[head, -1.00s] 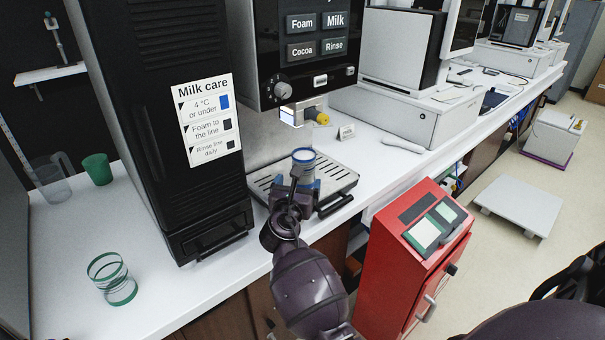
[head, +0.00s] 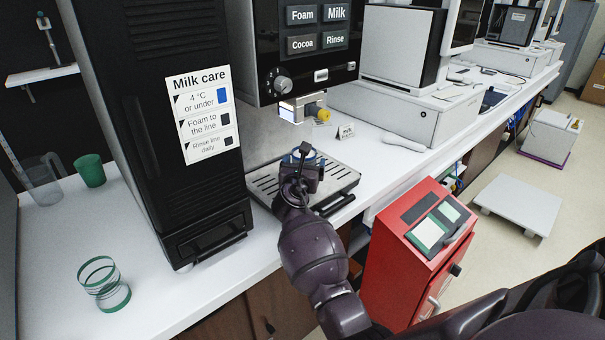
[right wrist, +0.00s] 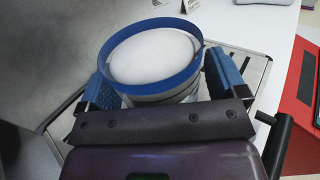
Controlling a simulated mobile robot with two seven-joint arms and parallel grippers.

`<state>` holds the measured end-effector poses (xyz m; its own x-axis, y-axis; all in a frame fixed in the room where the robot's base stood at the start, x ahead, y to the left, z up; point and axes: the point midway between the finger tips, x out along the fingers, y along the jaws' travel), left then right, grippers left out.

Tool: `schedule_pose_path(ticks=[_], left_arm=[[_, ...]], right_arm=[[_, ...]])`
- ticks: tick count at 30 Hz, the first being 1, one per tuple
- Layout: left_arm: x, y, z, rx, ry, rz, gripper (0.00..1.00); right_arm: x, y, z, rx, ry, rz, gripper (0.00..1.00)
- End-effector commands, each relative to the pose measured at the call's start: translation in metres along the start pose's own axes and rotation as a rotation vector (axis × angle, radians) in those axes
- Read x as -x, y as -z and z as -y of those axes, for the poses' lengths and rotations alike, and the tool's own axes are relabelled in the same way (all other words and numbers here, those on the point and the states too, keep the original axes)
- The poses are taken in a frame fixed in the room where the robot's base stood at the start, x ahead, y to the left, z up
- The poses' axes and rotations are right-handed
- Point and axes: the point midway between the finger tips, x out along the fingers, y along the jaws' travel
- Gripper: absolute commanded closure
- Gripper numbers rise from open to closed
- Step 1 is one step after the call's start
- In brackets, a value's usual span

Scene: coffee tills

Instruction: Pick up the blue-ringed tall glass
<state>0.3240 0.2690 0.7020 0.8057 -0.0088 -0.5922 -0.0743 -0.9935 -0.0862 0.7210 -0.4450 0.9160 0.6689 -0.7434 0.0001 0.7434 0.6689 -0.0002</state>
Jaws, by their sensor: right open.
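The blue-ringed tall glass (right wrist: 150,57) stands upright on the drip tray (right wrist: 55,128) and holds something white near its rim. In the head view my right gripper hides most of the glass, and only a bit of its blue rim shows. My right gripper (right wrist: 165,85) is open, with one blue-padded finger on each side of the glass. I cannot tell whether the pads touch it. The right gripper also shows over the drip tray in the head view (head: 303,168). My left gripper is not in view.
The black drinks machine (head: 305,60) with its spout (head: 305,108) rises behind the tray. A black milk cabinet (head: 165,130) stands to the left. A green-ringed glass (head: 104,285), a green cup (head: 90,170) and a clear jug (head: 42,180) stand on the counter. A red bin (head: 410,260) is at the right.

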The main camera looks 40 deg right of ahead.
Motion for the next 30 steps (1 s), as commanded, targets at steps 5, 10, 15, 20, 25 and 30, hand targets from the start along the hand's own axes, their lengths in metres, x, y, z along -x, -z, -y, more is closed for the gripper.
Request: schedule_pose_path(ticks=[5, 10, 15, 20, 25, 30], left_arm=[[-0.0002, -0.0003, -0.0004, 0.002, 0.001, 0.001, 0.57], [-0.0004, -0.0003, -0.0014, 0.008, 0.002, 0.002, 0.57], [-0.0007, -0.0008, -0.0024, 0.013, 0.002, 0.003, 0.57], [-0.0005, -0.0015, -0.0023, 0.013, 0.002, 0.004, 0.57], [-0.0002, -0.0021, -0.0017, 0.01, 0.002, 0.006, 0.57], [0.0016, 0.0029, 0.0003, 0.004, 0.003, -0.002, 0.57]], right_arm=[[-0.0019, -0.0004, -0.0002, 0.0, 0.0, 0.0, 0.09], [-0.0017, -0.0005, -0.0001, 0.0, 0.0, 0.0, 0.22], [-0.0016, -0.0004, -0.0002, 0.0, 0.0, 0.0, 0.48], [-0.0015, -0.0003, -0.0001, 0.0, 0.0, -0.001, 0.71], [-0.0016, -0.0011, -0.0003, -0.001, -0.001, 0.001, 0.76], [-0.0006, -0.0076, 0.0014, -0.002, 0.0, 0.003, 0.76]])
